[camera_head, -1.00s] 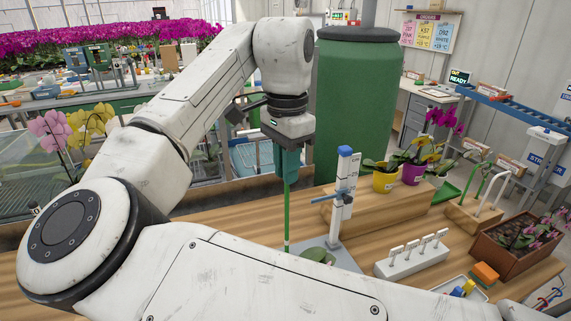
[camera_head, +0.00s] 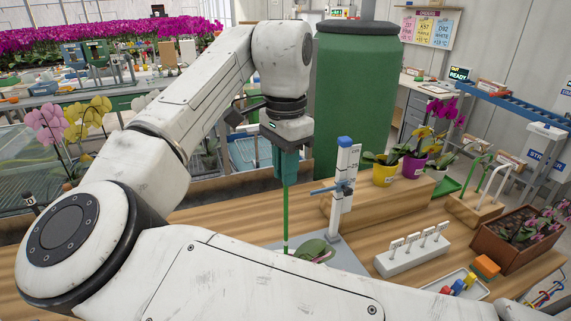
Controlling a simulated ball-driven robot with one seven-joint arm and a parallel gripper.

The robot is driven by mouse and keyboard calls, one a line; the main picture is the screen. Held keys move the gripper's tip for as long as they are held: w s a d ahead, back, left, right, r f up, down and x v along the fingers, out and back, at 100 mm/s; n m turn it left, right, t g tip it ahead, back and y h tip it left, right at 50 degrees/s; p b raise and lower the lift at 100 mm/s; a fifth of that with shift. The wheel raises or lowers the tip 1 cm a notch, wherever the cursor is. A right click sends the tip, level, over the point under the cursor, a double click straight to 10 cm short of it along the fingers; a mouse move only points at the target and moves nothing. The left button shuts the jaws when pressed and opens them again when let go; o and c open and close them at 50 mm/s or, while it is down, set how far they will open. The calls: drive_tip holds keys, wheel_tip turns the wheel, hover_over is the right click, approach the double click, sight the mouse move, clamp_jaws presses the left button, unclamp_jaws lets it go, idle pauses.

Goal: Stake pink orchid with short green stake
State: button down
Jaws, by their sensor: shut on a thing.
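My gripper (camera_head: 286,178) is shut on a green stake (camera_head: 286,215), which hangs upright below the jaws. The stake's lower end is at the left edge of a grey base plate (camera_head: 349,259) on the bench; whether it touches anything is not clear. Right of this end, broad green leaves with a pinkish patch (camera_head: 313,250) show low over the plate. My own arm hides what is below them, and any pot there cannot be seen. A pale post with a blue cap (camera_head: 344,172) and a blue side clamp (camera_head: 331,189) stands on the plate, right of the stake.
A white block with several labels (camera_head: 411,257) lies to the right. A wooden rack (camera_head: 478,214) holds green and white bent stakes. Yellow (camera_head: 385,175) and purple (camera_head: 413,166) pots stand on a raised wooden step. A brown planter (camera_head: 512,249) and an orange block (camera_head: 487,266) are farther right.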

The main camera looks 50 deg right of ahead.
sight(285, 203)
drive_tip(key=shift+f+b, duration=1.55)
drive_tip(key=shift+f, duration=2.75)
idle(1.2)
drive_tip(key=c, duration=1)
unclamp_jaws()
drive_tip(key=shift+c, duration=0.2)
drive_tip(key=shift+r, duration=0.1)
wheel_tip(285, 203, up, 11)
drive_tip(key=shift+f, duration=0.2)
